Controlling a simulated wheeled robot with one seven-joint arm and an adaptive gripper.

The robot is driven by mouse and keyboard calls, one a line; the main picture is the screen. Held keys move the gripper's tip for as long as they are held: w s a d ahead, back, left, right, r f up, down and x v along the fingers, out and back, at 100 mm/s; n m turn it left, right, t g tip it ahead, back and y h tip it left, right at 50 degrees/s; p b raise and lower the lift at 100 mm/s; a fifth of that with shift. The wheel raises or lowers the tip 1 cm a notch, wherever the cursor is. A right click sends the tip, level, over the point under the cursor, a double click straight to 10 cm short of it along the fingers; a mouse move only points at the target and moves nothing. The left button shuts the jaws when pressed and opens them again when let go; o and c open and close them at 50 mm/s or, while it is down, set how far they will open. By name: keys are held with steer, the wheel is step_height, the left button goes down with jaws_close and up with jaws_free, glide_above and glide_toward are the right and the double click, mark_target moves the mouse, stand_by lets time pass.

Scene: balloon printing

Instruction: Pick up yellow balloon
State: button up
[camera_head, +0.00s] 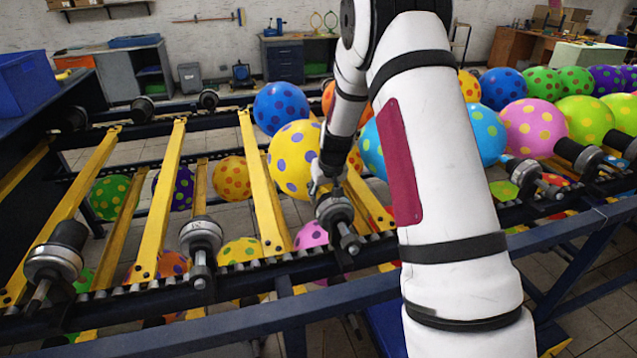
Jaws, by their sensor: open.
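A yellow balloon (289,160) with purple dots sits on the conveyor rack near the middle of the view, on the upper level. My white arm comes in from the right front and covers part of the view behind it. My gripper (318,182) is at the balloon's lower right edge, small and partly hidden by the arm and a spindle. It is open, and I cannot tell whether it touches the balloon. No balloon is seen held in it.
A blue dotted balloon (281,108) stands just behind. A metal spindle (335,212) is right below my gripper. Yellow rails (263,190) cross the dark rack. More dotted balloons, such as a pink one (532,128), crowd the right; others lie beneath the rack.

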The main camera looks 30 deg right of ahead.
steer(key=c, duration=0.8)
steer(key=shift+c, duration=0.2)
step_height(320, 180, up, 10)
steer(key=shift+r+b, duration=0.1)
steer(key=shift+b, duration=0.25)
